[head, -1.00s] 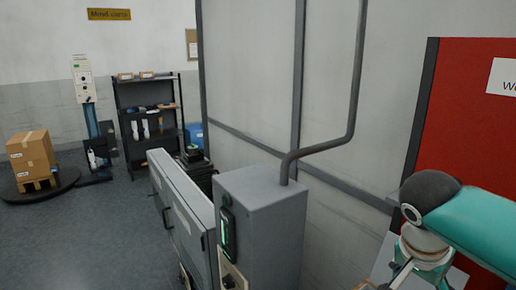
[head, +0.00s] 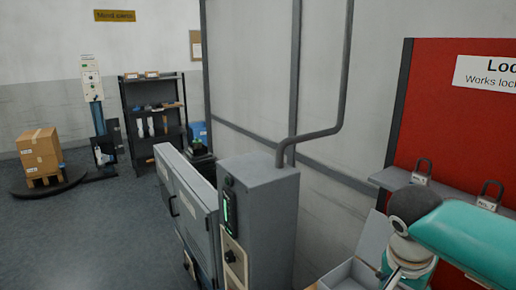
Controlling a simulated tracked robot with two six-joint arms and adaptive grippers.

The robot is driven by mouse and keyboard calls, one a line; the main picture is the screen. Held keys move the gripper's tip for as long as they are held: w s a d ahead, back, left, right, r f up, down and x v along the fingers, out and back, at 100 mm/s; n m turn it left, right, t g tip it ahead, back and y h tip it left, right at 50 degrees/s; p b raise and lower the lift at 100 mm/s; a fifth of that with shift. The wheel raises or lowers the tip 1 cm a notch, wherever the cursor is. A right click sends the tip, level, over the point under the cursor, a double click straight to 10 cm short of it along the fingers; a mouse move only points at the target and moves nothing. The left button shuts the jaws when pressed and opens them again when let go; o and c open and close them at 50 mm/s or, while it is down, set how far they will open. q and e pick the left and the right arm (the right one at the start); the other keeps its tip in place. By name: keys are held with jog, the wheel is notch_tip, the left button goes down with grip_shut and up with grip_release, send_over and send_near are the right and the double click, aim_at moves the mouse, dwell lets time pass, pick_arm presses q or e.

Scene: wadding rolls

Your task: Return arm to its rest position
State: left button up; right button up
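My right arm (head: 465,240) shows at the lower right, with a teal link, a dark rounded cap and a pale joint below it. Its lower part runs out of the bottom of the picture, and I cannot make out the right gripper. My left arm and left gripper are not in view.
A grey cabinet (head: 262,215) with a green-lit panel and pipe stands in the middle. A red lockout board (head: 455,120) with a shelf and padlocks is behind my arm. A shelf rack (head: 154,112) and boxes on a pallet (head: 40,152) stand at the left.

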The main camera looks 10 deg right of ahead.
jog(key=w+a+f+n+g+y+b, duration=0.15)
jog(key=a+f+n+y, duration=0.35)
jog(key=f, duration=1)
jog(key=a+f+n+b, duration=0.25)
jog(key=a+f, duration=0.55)
jog(key=f, duration=0.8)
jog(key=s+a+f+n+y+b, duration=0.1)
jog(key=s+a+f+b, duration=0.1)
jog(key=s+f, duration=0.4)
jog(key=s+a+f+n+y+b, duration=0.1)
jog(key=s+f, duration=0.6)
jog(key=f, duration=0.8)
jog(key=a+b, duration=0.1)
jog(key=a, duration=0.1)
jog(key=shift+s+a+f, duration=0.15)
jog(key=shift+a+f, duration=0.05)
jog(key=shift+a, duration=0.1)
jog(key=shift+c, duration=0.3)
